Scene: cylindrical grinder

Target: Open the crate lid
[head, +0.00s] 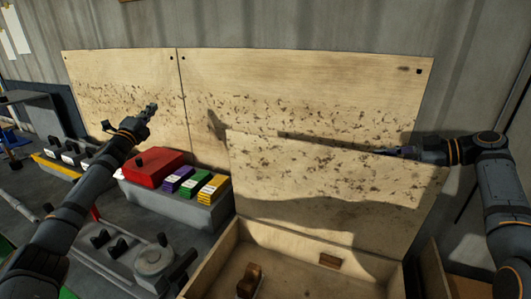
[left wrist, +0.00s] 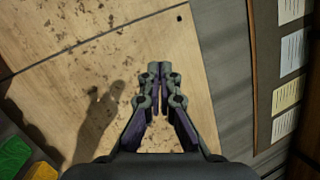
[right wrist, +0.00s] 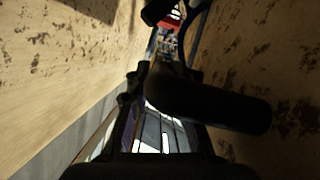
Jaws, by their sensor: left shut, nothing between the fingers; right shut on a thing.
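The crate (head: 225,256) is a pale wooden box at the lower middle of the head view, with its top open. Its lid (head: 335,180), a speckled wooden panel, stands raised along the back of the crate, in front of the back boards. My right gripper (head: 400,151) reaches behind the lid's upper right edge, partly hidden. In the right wrist view it is shut on a dark rounded handle (right wrist: 210,100) beside the lid (right wrist: 275,60). My left gripper (head: 148,112) is shut and empty, raised left of the lid; its closed fingers show in the left wrist view (left wrist: 158,75).
Wooden boards (head: 120,75) line the wall behind. Left of the crate are a red box (head: 155,168), coloured blocks on a grey stand (head: 195,210) and a grey machine with knobs (head: 150,258). Small wooden pieces (head: 250,278) lie inside the crate.

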